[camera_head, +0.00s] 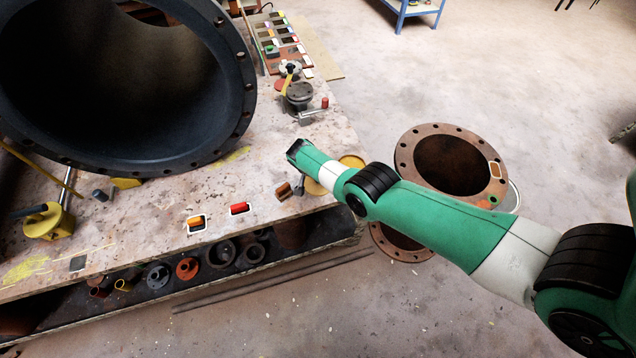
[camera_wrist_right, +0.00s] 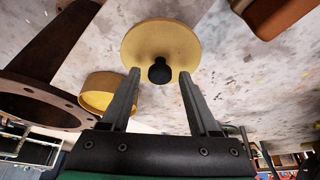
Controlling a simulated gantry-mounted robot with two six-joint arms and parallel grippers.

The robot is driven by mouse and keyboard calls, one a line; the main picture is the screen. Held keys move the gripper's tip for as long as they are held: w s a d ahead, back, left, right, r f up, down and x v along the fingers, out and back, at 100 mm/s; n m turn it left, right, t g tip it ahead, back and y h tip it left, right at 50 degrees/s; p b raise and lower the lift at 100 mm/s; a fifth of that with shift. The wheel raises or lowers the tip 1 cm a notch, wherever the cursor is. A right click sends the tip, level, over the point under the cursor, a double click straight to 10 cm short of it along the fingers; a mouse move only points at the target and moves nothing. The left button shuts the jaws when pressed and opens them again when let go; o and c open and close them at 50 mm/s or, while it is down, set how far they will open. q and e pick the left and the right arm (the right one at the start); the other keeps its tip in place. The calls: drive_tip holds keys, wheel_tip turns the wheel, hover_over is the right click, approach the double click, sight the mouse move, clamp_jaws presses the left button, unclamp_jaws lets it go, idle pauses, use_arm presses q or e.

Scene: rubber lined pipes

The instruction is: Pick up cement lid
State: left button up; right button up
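The cement lid (camera_wrist_right: 160,42) is a round yellow disc with a black knob (camera_wrist_right: 160,71), seen in the right wrist view lying on the stained worktop. In the head view the lid (camera_head: 313,187) is mostly covered by my right arm. My right gripper (camera_wrist_right: 160,73) is open, its two grey fingers on either side of the knob. The fingers appear apart from the knob, but their height above the lid is unclear. A yellow round can (camera_wrist_right: 108,95) stands beside the lid; it also shows in the head view (camera_head: 352,161). My left gripper is out of view.
A huge dark flanged pipe (camera_head: 238,110) fills the worktop's far left. A brown block (camera_head: 283,191) lies close to the lid. A rusty flanged pipe (camera_head: 408,152) stands on the floor beyond the table edge. Flanges and rings (camera_head: 187,268) fill the shelf below.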

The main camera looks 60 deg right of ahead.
clamp_jaws()
drive_tip(key=shift+r+p, duration=0.55)
drive_tip(key=shift+r, duration=0.05)
wheel_tip(320, 180, up, 3)
drive_tip(key=p, duration=0.2)
drive_tip(key=shift+f+p, duration=0.1)
drive_tip(key=shift+p, duration=0.3)
drive_tip(key=s+a+r+p, duration=0.7)
drive_tip(key=a+r+p, duration=0.2)
drive_tip(key=p, duration=1.1)
drive_tip(key=a, duration=0.2)
drive_tip(key=shift+s+a, duration=0.35)
drive_tip(key=shift+a, duration=0.05)
